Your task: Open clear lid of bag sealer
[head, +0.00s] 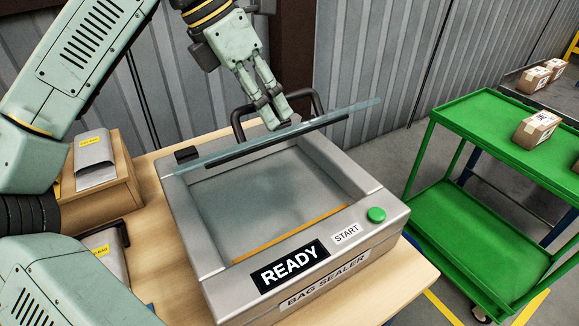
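The bag sealer (190,215) is a grey box on a wooden bench, with an open-topped chamber. Its front carries a READY panel (290,266) and a green button (376,215) beside the START label. The clear lid (361,107) is raised above the chamber and seen nearly edge-on, as a thin bluish strip with a dark bar along it. A black arched bar (236,122) shows behind the lid. My gripper (277,116) points down at the lid's middle, fingers close together near the arched bar. Whether they touch or hold anything is unclear.
A cardboard box (112,190) with a grey, yellow-labelled packet (94,160) stands left on the bench (385,285). Another packet (108,250) lies nearer, partly hidden by my arm. A green cart (470,245) with a carton (536,128) stands right. A corrugated wall is behind.

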